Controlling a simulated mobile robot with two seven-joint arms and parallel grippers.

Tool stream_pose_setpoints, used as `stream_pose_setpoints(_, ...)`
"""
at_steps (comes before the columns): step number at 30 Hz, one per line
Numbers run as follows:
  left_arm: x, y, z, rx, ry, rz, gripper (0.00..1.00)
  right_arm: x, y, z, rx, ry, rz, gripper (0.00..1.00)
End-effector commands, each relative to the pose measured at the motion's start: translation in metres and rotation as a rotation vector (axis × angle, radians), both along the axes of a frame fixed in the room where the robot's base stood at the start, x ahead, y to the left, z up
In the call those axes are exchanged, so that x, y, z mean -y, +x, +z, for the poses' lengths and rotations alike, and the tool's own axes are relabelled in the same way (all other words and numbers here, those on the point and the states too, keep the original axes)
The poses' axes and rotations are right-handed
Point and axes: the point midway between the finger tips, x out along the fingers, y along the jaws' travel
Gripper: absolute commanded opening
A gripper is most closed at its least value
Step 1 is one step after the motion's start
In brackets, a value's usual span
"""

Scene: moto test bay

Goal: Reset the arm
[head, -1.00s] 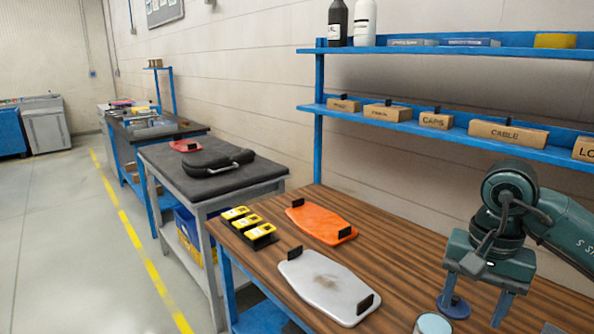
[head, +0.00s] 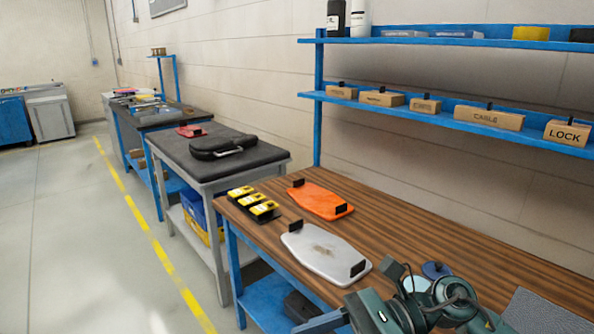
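My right arm comes in at the bottom right, over the front edge of the wood-topped bench (head: 395,240). Its teal gripper (head: 335,320) is low in the picture and points left. The fingers are mostly cut off by the bottom edge, so I cannot tell how far apart they are or whether anything is between them. My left gripper is not in view. A round blue disc (head: 435,270) lies on the bench just behind the arm.
A grey plate (head: 325,252), an orange plate (head: 320,200) and yellow-black blocks (head: 252,203) lie on the bench. A blue shelf (head: 440,115) with cardboard boxes (head: 488,116) stands behind. Floor at left is free.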

Motion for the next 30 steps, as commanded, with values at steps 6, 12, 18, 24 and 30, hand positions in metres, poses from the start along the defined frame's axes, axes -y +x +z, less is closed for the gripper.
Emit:
stream_pose_setpoints(6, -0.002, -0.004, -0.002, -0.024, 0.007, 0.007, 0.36, -0.006, 0.030, 0.024, -0.926, 0.536, -0.354, 0.56)
stream_pose_setpoints(12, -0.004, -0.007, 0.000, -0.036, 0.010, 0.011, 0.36, 0.051, 0.062, -0.058, -1.864, 0.990, -0.657, 0.56)
stream_pose_setpoints(18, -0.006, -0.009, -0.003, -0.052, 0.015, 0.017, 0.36, 0.099, 0.015, -0.182, -2.631, 1.405, -0.891, 0.56)
stream_pose_setpoints(24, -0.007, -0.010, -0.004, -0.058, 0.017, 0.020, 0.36, 0.113, -0.041, -0.244, 2.278, -1.261, 0.771, 0.56)
stream_pose_setpoints(30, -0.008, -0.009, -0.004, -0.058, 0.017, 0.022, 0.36, 0.115, -0.057, -0.257, 2.187, -1.224, 0.740, 0.56)
